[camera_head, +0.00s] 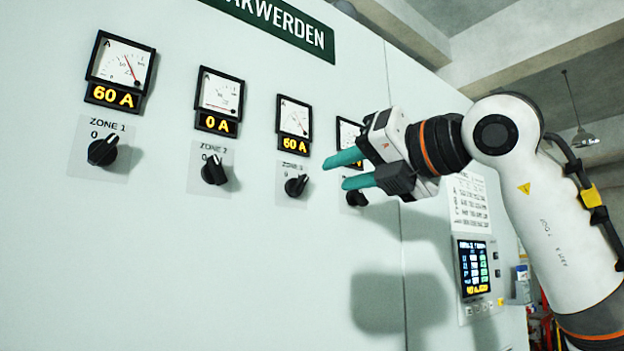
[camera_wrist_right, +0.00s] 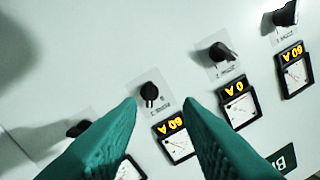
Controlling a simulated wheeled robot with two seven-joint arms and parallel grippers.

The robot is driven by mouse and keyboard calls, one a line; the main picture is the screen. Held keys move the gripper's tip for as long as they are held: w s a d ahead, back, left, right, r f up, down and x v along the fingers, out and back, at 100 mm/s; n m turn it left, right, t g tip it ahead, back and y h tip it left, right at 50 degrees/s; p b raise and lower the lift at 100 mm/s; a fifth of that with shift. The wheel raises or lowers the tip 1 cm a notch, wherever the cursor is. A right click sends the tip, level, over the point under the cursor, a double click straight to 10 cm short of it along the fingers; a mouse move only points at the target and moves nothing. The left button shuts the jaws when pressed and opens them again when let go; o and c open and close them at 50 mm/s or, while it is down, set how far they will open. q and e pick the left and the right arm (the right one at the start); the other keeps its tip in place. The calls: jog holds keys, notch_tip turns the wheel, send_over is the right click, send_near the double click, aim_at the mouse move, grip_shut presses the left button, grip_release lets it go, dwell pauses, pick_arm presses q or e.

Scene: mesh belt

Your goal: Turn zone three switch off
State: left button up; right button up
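The zone three switch (camera_head: 296,186) is a black rotary knob on the pale cabinet front, under a gauge (camera_head: 294,116) and a yellow display reading 60 A (camera_head: 294,143). Its pointer tilts to the upper right, away from the 0 mark. My right gripper (camera_head: 335,173) has two teal fingers spread apart, empty, just right of this knob and off the panel. In the right wrist view, which is turned over, the zone three knob (camera_wrist_right: 149,92) shows between the open fingertips (camera_wrist_right: 160,101), not gripped. My left gripper is not in view.
The zone one knob (camera_head: 103,150) sits under 60 A, and the zone two knob (camera_head: 213,170) under 0 A. A fourth knob (camera_head: 356,198) and its gauge (camera_head: 347,134) are partly hidden by my right gripper. A lit control screen (camera_head: 473,267) is lower right. The panel below the knobs is clear.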

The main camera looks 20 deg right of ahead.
aim_at(304, 182)
jog(key=shift+m+t+h, duration=0.3)
jog(key=shift+m+h, duration=0.2)
jog(key=shift+h, duration=0.2)
jog(key=p+x, duration=0.2)
jog(key=x, duration=0.1)
jog(key=d+r+p+x, duration=0.1)
jog(key=x, duration=0.2)
jog(key=p+x, duration=0.2)
jog(key=x, duration=0.1)
jog(key=shift+w+d+r+p, duration=0.2)
jog(key=shift+w+d+p, duration=0.1)
jog(key=shift+w, duration=0.1)
jog(key=shift+x, duration=0.8)
jog(key=shift+f, duration=0.2)
jog(key=shift+s, duration=0.1)
grip_shut()
